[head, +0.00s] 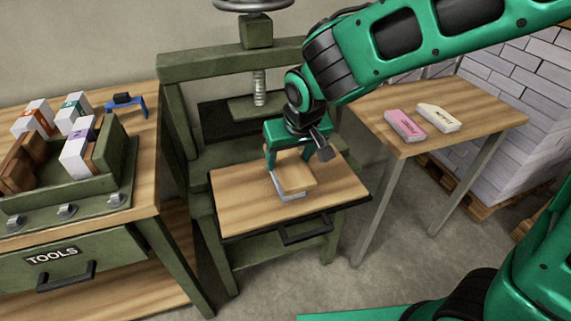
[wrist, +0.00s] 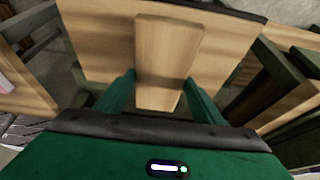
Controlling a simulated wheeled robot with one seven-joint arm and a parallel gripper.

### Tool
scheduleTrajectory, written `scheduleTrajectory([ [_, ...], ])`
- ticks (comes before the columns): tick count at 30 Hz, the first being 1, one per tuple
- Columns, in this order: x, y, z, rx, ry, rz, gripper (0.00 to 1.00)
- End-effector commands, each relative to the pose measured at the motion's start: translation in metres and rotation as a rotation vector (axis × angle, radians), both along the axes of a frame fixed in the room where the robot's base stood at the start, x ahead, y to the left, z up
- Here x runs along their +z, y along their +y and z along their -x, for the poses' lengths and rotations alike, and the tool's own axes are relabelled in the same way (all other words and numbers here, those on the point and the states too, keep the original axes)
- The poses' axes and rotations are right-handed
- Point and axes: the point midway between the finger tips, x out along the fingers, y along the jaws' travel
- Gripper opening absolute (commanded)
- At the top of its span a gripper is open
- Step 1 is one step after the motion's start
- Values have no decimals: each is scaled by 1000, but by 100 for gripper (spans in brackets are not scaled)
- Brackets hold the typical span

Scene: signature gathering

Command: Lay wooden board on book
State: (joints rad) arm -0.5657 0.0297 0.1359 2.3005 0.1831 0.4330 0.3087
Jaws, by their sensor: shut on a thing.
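The wooden board (head: 297,177) is a small light-wood slab in my gripper (head: 296,162), over the pull-out wooden shelf of the green press. In the wrist view the board (wrist: 168,48) lies lengthwise between the two green fingers of my gripper (wrist: 160,84), which are closed on its sides. The book (head: 288,195) shows as a pale grey-white edge just under the board in the head view. The board covers most of it. I cannot tell whether the board touches the book. The book is hidden in the wrist view.
The press shelf (head: 236,195) has bare wood around the book. The press screw (head: 260,88) and plate stand behind. A bench (head: 150,150) at left holds a green rack with several books. A side table (head: 470,118) at right carries a pink block (head: 405,126) and a cream block (head: 438,117).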

Motion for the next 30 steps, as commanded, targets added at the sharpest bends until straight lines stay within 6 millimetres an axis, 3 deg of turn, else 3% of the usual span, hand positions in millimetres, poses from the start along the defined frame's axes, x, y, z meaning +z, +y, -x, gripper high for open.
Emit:
scheduleTrajectory([
  [4, -17, 2, -28, -3, 2, 2, 35],
  [10, -30, 4, -50, -1, 0, 0, 35],
  [14, -36, 4, -53, 0, 1, 1, 35],
  [21, -67, 3, -53, 0, 2, 1, 35],
  [30, -72, 3, -53, -1, -1, 0, 35],
])
